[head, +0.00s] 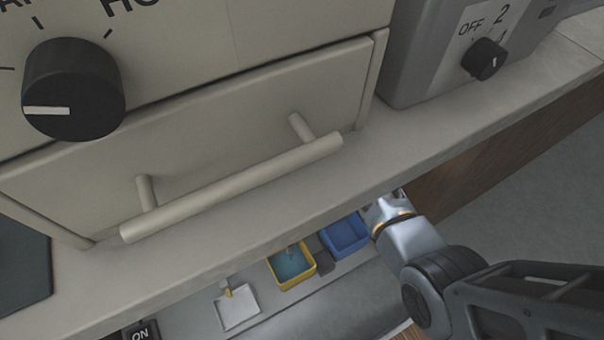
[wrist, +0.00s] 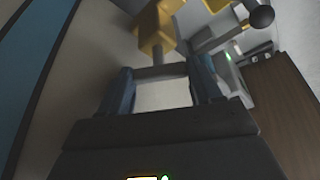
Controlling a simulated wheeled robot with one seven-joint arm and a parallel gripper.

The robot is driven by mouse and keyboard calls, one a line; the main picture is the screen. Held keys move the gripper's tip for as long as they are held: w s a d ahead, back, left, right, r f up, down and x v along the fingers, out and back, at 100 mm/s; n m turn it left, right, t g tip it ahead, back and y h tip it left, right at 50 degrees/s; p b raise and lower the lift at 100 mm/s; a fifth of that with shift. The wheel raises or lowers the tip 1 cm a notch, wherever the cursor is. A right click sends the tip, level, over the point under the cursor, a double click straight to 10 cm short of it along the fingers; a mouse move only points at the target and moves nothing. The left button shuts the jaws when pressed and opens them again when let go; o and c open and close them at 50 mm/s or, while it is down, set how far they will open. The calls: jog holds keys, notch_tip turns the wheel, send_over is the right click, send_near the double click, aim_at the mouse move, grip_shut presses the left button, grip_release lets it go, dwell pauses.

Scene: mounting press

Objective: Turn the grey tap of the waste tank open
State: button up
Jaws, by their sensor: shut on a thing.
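In the wrist view, my gripper (wrist: 162,71) has its two dark blue fingers on either side of a short grey bar (wrist: 160,72), which looks like the tap's handle. The fingers are shut on it. A short stem joins the bar to a yellow block (wrist: 155,28) just beyond. In the head view my arm reaches down below the bench edge at the lower right, and my fingertips and the tap are hidden there. I cannot make out the waste tank clearly in either view, nor how far the tap is turned.
A bench (head: 430,140) overhangs my wrist. On it are a drawer handle (head: 235,188), a large black knob (head: 73,90) and a grey unit with a small knob (head: 485,60). Below sit yellow (head: 272,268), blue (head: 345,235) and white (head: 238,310) trays. A brown panel (wrist: 285,105) stands at right.

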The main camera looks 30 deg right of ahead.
jog(key=shift+n, duration=0.6)
jog(key=o, duration=1)
jog(key=shift+o, duration=0.3)
jog(key=shift+w, duration=0.1)
jog(key=shift+r, duration=0.1)
jog(key=shift+m, duration=0.3)
